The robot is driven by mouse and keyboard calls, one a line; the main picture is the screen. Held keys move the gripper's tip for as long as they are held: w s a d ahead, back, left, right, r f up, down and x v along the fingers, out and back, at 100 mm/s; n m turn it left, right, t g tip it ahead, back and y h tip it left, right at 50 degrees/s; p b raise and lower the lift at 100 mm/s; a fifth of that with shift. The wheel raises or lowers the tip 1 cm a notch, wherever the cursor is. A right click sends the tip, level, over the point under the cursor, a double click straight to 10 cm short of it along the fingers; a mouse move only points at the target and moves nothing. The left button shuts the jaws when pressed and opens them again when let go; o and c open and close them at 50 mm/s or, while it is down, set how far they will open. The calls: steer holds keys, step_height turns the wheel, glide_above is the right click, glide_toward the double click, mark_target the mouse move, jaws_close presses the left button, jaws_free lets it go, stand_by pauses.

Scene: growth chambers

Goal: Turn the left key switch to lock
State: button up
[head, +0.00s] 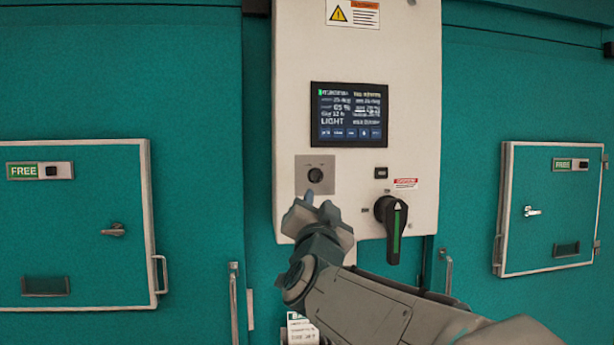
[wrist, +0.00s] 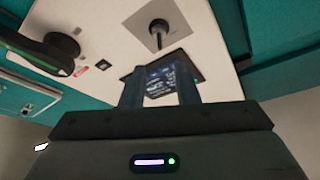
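A key switch (head: 315,176) with a round dark face sits on a square grey plate on the white control panel, below the screen. It is the only key switch in view. The wrist view shows the key switch (wrist: 158,27) with a thin key-like piece sticking out of it; its exact angle is hard to read.
The panel carries a screen (head: 349,114) and a large black rotary handle (head: 392,225) with a green stripe, right of my gripper. Teal doors with framed hatches stand at left (head: 80,240) and right (head: 548,235). Both hatches are shut and labelled FREE.

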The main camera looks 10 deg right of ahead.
mark_target(318, 181)
steer(key=p+x, duration=0.4)
steer(key=x, duration=0.8)
steer(key=shift+w, duration=0.15)
jaws_close()
